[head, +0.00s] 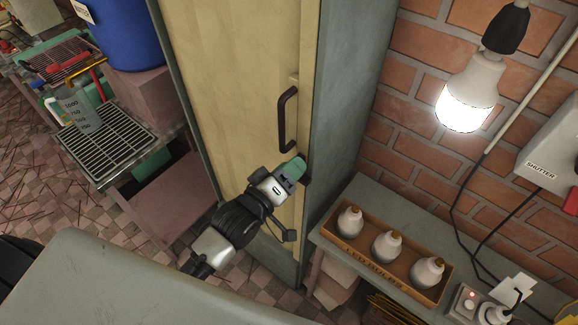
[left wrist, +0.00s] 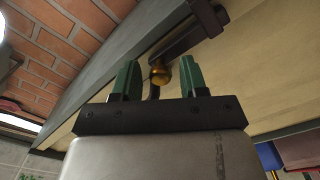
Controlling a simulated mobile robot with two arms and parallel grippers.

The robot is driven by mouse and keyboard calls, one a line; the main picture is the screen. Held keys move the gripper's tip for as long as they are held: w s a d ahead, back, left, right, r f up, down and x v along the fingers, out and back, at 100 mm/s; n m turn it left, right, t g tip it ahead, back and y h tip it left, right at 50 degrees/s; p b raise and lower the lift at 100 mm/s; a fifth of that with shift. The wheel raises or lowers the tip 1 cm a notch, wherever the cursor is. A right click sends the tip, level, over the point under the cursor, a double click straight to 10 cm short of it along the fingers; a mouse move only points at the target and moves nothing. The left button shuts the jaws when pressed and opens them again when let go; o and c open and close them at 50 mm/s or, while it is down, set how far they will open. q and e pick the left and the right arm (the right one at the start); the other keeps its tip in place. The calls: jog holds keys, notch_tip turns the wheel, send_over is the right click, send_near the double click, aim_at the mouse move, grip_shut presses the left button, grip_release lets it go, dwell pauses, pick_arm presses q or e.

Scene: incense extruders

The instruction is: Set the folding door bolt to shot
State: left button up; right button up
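The pale yellow folding door (head: 235,90) stands upright in a grey frame, with a dark pull handle (head: 287,118) near its right edge. My left gripper (head: 292,168) is just below that handle, close to the door's edge, and hides the bolt in the head view. A gap shows on each side of the knob. The dark handle (left wrist: 190,36) is just beyond the fingers. My right gripper is in neither view.
A grey bench (head: 375,200) with a wooden tray of bulbs (head: 325,230) stands right of the door, against a brick wall (head: 415,75). A lit bulb (head: 468,95) hangs above. A rack (head: 105,150) and blue barrel (head: 130,35) stand at left.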

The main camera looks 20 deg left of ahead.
pick_arm(q)
jog(key=shift+b+v, duration=1.7)
jog(key=shift+v, duration=3.7)
